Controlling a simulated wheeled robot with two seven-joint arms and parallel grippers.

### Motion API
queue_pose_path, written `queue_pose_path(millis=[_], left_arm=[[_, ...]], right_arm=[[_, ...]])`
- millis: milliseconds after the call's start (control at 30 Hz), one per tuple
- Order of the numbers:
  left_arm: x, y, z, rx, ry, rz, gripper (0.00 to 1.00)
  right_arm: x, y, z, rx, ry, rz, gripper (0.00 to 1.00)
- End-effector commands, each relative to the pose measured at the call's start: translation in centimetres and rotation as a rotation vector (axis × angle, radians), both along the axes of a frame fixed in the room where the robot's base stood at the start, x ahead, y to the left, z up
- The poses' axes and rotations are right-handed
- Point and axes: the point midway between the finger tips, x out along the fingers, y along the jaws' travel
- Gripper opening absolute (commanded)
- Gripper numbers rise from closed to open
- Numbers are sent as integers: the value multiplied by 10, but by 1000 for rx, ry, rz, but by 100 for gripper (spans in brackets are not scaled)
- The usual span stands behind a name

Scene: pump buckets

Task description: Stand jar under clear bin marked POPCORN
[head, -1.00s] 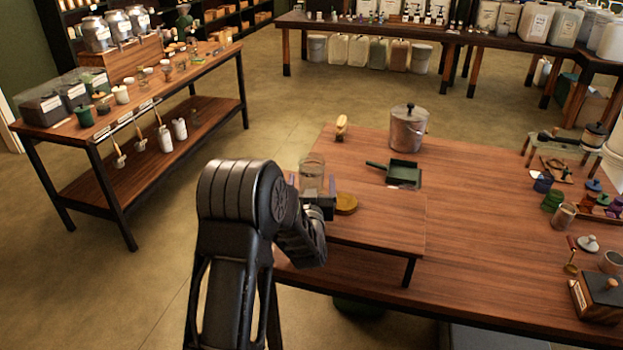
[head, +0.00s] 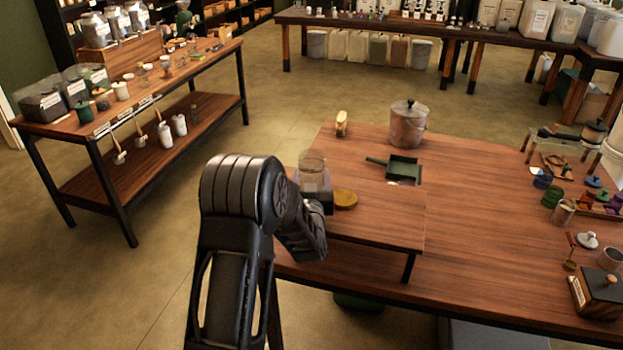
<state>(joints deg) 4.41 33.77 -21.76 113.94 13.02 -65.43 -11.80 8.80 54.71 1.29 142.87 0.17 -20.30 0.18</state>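The clear glass jar (head: 312,163) stands upright between the fingers of my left gripper (head: 313,182), above the left end of the low wooden riser (head: 385,225). The fingers appear closed on its lower sides; the gripper body partly hides its base, so I cannot tell whether it touches the riser. Clear bins with dark contents and white labels (head: 41,104) stand at the near left end of the side table (head: 150,105). Their labels are too small to read, so I cannot tell which says POPCORN. My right gripper is not in view.
A mustard-coloured disc (head: 346,199) lies just right of the jar. A green dustpan (head: 403,171), a lidded metal bucket (head: 408,125) and a small brush (head: 341,123) are beyond. Open floor (head: 255,130) separates the two tables.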

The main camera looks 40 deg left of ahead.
Motion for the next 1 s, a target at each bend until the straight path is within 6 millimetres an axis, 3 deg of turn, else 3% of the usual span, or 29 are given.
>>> queue_pose_path(millis=[700,1000], left_arm=[[0,0,1,1,-2,0,0],[0,0,12,1,-4,1,0]], right_arm=[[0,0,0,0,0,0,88],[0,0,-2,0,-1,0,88]])
